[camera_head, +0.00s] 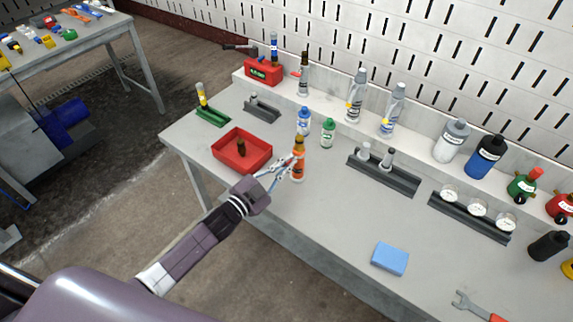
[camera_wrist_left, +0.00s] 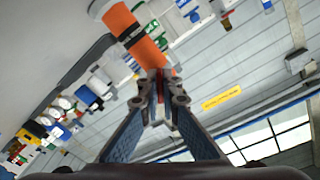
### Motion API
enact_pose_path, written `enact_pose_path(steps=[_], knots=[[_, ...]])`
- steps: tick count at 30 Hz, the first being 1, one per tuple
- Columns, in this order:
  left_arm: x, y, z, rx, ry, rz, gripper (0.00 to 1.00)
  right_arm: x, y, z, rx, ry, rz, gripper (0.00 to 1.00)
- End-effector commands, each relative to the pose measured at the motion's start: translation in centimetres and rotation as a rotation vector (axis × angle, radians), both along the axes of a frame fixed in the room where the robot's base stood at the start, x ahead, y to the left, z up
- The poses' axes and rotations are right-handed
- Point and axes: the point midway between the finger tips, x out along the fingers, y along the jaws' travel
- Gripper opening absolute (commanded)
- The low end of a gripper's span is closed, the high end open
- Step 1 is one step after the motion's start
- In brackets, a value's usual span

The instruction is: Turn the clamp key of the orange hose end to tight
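The orange hose end (camera_head: 298,165) stands upright on the grey workbench, left of its middle, with a dark top. In the left wrist view the orange hose end (camera_wrist_left: 150,45) is a tilted orange cylinder with a black band. My left gripper (camera_head: 287,165) reaches it from the front left. Its fingertips (camera_wrist_left: 160,92) are close together at the hose end, on either side of a thin dark red piece, seemingly the clamp key (camera_wrist_left: 159,82). The fingers hide most of that piece, so its angle is unclear. My right gripper is in neither view.
A red tray (camera_head: 258,166) with a dark item lies just left of my gripper. A blue-capped bottle (camera_head: 303,122) and a green-capped bottle (camera_head: 328,132) stand close behind. A grey rack (camera_head: 400,185) is to the right. The bench front holds a blue sponge (camera_head: 390,258).

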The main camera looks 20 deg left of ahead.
Motion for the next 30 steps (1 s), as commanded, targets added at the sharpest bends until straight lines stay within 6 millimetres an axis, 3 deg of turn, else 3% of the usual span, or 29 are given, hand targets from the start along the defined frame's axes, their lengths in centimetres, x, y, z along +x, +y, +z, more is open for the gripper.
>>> enact_pose_path(steps=[18,30], knots=[[0.0,0.1,-0.2,0.533,-0.236,0.001,0.00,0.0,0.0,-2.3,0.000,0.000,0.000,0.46],[0.0,0.0,-0.2,0.799,-0.354,0.000,0.00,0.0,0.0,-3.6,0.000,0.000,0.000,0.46]])
